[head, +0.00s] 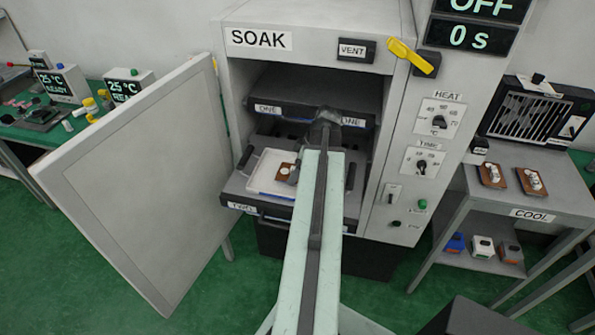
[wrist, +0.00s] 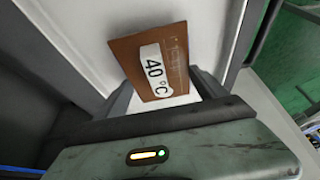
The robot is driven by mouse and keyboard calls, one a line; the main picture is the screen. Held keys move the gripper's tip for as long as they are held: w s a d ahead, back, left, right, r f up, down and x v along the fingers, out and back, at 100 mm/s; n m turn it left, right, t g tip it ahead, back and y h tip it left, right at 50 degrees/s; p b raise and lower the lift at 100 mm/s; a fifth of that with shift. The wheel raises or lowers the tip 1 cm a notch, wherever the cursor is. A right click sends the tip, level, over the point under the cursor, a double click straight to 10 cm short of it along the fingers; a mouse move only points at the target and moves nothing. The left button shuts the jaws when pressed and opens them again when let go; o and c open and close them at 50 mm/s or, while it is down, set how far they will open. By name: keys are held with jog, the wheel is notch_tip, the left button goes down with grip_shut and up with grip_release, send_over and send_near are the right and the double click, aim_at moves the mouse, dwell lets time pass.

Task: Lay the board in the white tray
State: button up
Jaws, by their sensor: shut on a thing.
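The brown board (wrist: 150,60) carries a white piece marked 40 °C. My gripper (wrist: 166,92) is shut on the board's near edge in the wrist view, with a dark finger on each side. The white tray (wrist: 85,38) lies behind and below the board. In the head view the white tray (head: 262,172) sits on the dark lower rack of the SOAK oven, and a brown board (head: 284,170) shows over its right part. My arm hides the tray's right side and my fingertips there. I cannot tell whether the board touches the tray.
The SOAK oven (head: 309,48) is open, its door (head: 130,185) swung out to the left. An upper rack (head: 285,108) labelled ONE sits above the tray. The COOL table (head: 545,185) at the right holds two brown boards. A green bench (head: 50,132) is at far left.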

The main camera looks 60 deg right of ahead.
jog(key=shift+f, duration=0.15)
jog(key=o, duration=1.5)
jog(key=shift+r+p, duration=0.35)
jog(key=shift+r, duration=0.15)
jog(key=p+v, duration=1)
jog(key=v, duration=0.1)
jog(key=shift+s, duration=0.25)
jog(key=shift+d+r, duration=0.1)
jog(key=shift+d, duration=0.05)
